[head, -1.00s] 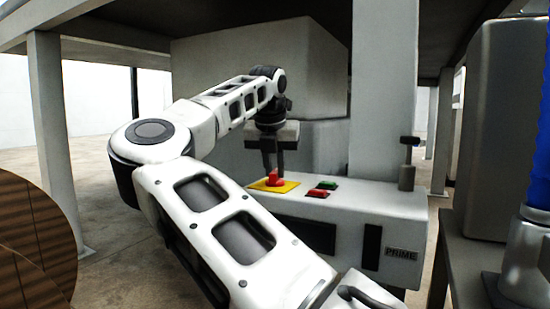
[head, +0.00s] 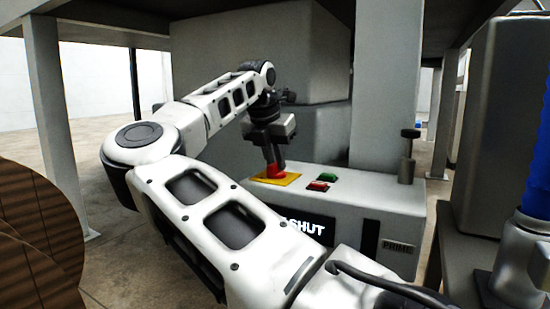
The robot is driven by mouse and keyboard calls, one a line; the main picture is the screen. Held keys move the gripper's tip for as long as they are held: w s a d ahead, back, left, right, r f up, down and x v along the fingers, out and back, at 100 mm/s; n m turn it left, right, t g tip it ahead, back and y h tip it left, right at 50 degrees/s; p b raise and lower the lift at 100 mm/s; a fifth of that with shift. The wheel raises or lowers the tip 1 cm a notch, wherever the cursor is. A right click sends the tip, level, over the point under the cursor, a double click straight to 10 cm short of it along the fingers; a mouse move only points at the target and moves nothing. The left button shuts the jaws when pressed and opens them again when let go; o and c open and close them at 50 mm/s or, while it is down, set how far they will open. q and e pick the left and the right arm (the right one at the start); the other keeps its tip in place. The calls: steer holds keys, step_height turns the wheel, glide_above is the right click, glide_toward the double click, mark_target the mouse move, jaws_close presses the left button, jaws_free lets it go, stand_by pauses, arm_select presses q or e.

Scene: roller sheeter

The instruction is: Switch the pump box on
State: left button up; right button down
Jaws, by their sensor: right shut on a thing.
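The pump box (head: 390,205) is a light grey box at the centre right. On its top are a red knob (head: 275,171) on a yellow plate (head: 288,181), a red button (head: 317,186) and a green button (head: 328,177). Its front has a dark display (head: 308,228) whose visible letters read "SHUT", partly covered by my arm, and a "PRIME" label (head: 398,246). My right gripper (head: 273,162) points down and is shut on the red knob. My left gripper is not in view.
A grey post (head: 378,90) rises behind the box. A plunger-like fitting (head: 407,160) stands on the box's right end. A grey tank (head: 500,120) and a blue hose (head: 536,150) are at the right. Brown rolls (head: 40,235) are at the lower left.

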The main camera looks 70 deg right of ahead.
mark_target(269, 166)
steer(key=c, duration=1.4)
jaws_free()
